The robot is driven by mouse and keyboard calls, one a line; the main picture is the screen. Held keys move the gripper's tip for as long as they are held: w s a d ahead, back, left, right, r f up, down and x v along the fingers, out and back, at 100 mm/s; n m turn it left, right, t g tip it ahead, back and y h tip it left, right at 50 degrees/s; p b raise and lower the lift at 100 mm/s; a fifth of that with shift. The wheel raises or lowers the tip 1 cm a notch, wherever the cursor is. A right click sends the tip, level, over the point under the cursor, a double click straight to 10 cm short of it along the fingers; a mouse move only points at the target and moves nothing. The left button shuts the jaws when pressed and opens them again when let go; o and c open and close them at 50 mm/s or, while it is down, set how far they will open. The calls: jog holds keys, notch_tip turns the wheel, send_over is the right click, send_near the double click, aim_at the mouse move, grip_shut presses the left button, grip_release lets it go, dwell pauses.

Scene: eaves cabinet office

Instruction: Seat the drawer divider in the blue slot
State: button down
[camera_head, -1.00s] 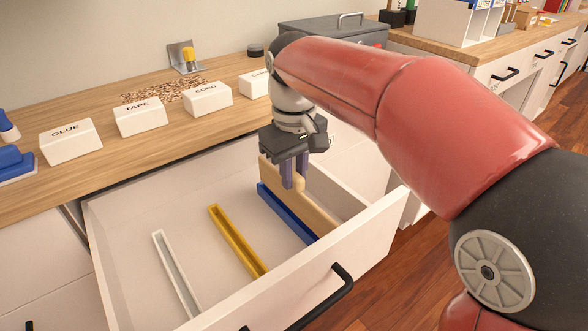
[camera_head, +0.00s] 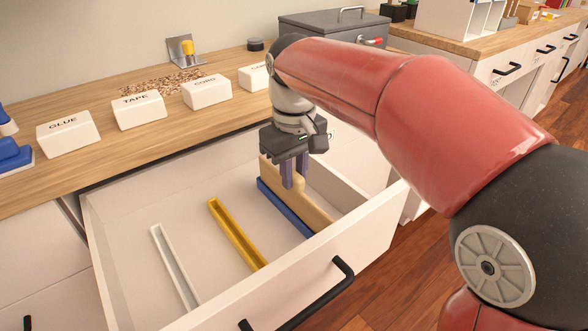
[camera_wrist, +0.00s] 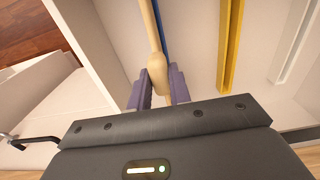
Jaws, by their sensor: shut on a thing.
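The tan wooden drawer divider (camera_head: 313,210) is in the open drawer, upright on its long edge. My gripper (camera_head: 294,173) points down and is shut on its raised grip, which also shows between the purple fingers in the wrist view (camera_wrist: 157,66). The blue slot (camera_head: 284,208) is a long narrow channel on the drawer floor, at the right. The divider runs along it, at or over its right side. In the wrist view a strip of the blue slot (camera_wrist: 164,28) shows beside the divider. The divider's lower edge is hidden, so I cannot tell whether it is inside the channel.
A yellow slot (camera_head: 238,236) and a white slot (camera_head: 174,266) lie empty to the left. The drawer's front wall (camera_head: 300,275) with a black handle is close to the divider's near end. Labelled white blocks (camera_head: 138,111) stand on the wooden counter behind.

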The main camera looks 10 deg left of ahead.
jog(key=shift+f+b, duration=0.6)
jog(key=shift+f, duration=0.5)
jog(key=c, duration=1.2)
grip_release()
notch_tip(320, 180, up, 8)
jog(key=shift+f+p, duration=0.1)
jog(key=shift+p, duration=0.65)
